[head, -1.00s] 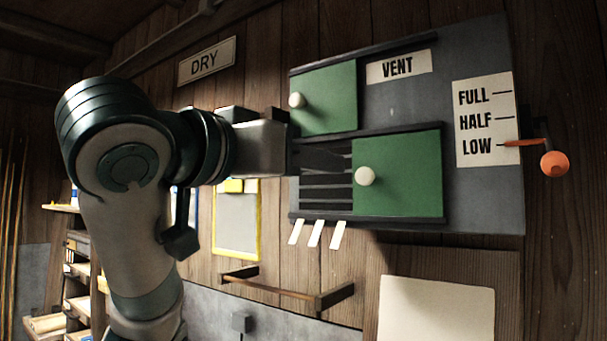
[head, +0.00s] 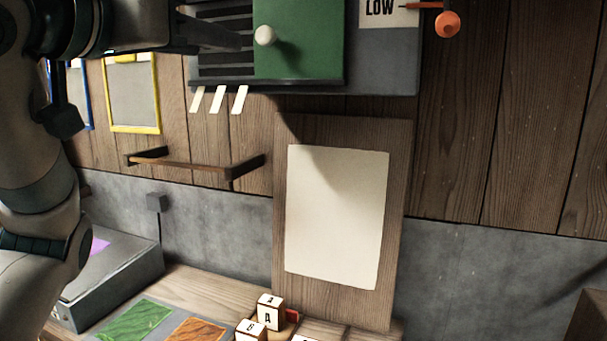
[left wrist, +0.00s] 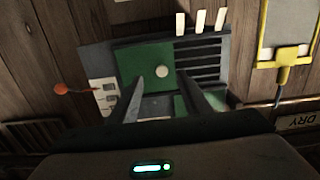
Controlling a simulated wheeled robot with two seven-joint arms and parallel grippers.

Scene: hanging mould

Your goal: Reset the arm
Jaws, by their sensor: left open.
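My left gripper (head: 228,40) reaches in from the upper left in front of the vent's dark slats, just left of the white knob (head: 265,36) on the green sliding door (head: 305,55). In the left wrist view its two fingers (left wrist: 162,92) stand spread and empty, pointing at the vent panel. That view is upside down and shows the green door (left wrist: 132,62) and its knob (left wrist: 162,71) between and beyond the fingertips; the knob looks free of them. My right gripper is not in view.
An orange lever (head: 447,24) sits at the LOW mark, right of the vent. White strips (head: 217,100) hang below the slats. A small wooden rail (head: 195,166), a blank sheet on a board (head: 336,215) and lettered blocks (head: 270,312) are lower down. The right wall is clear.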

